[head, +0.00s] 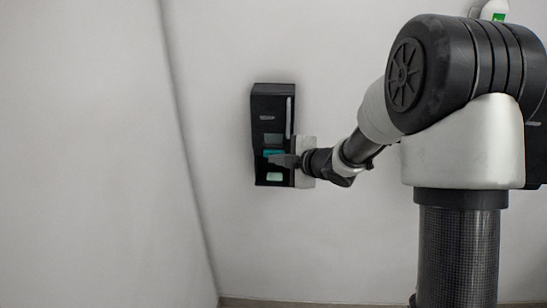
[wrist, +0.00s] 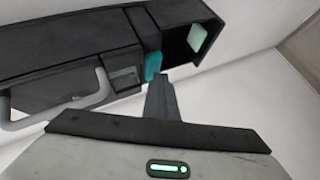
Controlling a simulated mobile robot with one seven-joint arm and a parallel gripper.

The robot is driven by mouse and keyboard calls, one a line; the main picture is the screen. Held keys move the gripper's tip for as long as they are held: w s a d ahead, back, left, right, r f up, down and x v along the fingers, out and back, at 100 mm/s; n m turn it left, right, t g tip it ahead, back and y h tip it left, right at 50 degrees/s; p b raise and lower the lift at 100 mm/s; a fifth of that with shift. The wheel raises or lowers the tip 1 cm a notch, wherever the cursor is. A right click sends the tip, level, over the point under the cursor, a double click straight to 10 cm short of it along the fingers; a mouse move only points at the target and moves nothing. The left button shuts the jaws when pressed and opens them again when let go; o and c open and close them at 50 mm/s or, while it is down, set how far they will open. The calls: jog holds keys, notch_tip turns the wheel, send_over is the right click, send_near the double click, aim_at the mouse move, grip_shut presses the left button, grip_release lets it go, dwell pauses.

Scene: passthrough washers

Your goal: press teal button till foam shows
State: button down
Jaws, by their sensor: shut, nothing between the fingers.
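A tall black dispenser (head: 270,105) is fixed to the white wall. Its teal button (head: 273,153) is on the front face, and it also shows in the wrist view (wrist: 152,66). My gripper (head: 284,160) is shut and empty, with its fingertips at the button; in the wrist view the tips (wrist: 157,77) overlap the button's lower edge. I cannot tell whether they touch or press it. A pale whitish-green patch (head: 274,176) sits in the opening below the button and shows in the wrist view (wrist: 197,38). I cannot tell if it is foam.
A light grey handle (wrist: 75,110) runs along the dispenser's front, close to my gripper. A grey square panel (head: 273,138) is just above the button. A wall corner is to the left. A white device with a green mark (head: 495,12) is at the top right.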

jog(key=shift+s+b, duration=0.5)
jog(key=shift+s, duration=0.65)
jog(key=shift+s+a+b, duration=0.1)
jog(key=shift+s+b, duration=0.85)
jog(key=shift+s, duration=1.55)
